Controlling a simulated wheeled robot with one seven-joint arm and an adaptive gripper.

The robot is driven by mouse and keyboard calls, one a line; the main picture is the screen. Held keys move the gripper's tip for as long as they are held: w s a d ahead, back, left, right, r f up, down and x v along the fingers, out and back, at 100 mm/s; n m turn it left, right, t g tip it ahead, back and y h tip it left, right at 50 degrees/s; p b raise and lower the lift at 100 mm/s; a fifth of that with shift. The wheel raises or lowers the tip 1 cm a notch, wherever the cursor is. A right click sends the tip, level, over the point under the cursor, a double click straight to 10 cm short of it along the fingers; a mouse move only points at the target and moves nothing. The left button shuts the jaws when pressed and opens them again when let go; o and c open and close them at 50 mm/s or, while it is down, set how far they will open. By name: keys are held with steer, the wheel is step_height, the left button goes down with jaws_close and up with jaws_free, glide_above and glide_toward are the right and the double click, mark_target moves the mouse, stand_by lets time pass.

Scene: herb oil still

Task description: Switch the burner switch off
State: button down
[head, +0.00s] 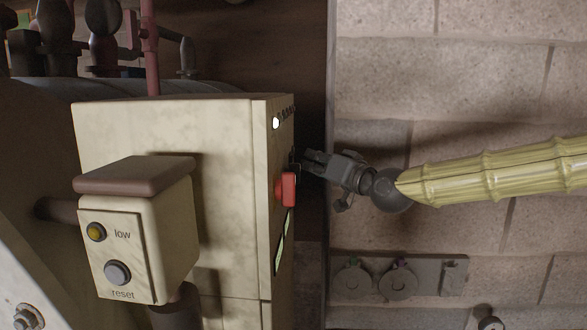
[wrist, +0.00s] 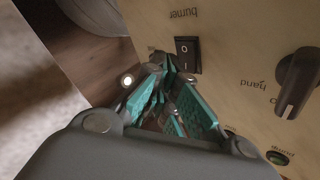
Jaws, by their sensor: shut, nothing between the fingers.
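The burner switch (wrist: 188,54) is a small black rocker marked O and I on a cream panel, below an upside-down "burner" label in the wrist view. My gripper (wrist: 172,72) is shut and empty, its teal-padded fingertips close beside the switch's left edge; I cannot tell whether they touch it. In the head view my gripper (head: 306,161) is at the right face of the cream cabinet (head: 225,140). The switch itself cannot be made out there. Which side of the rocker is pressed is unclear.
A dark rotary knob (wrist: 297,82) marked "hand" is right of the switch. A green button (wrist: 278,157) sits lower right, and a lit white lamp (wrist: 127,80) shows on the left. A red part (head: 288,190) juts from the cabinet just below my gripper. A block wall (head: 450,110) stands at the right.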

steer(key=shift+d+r, duration=0.15)
steer(key=shift+d, duration=1.1)
steer(key=shift+d+r, duration=0.15)
steer(key=shift+d, duration=1.1)
steer(key=shift+a, duration=0.1)
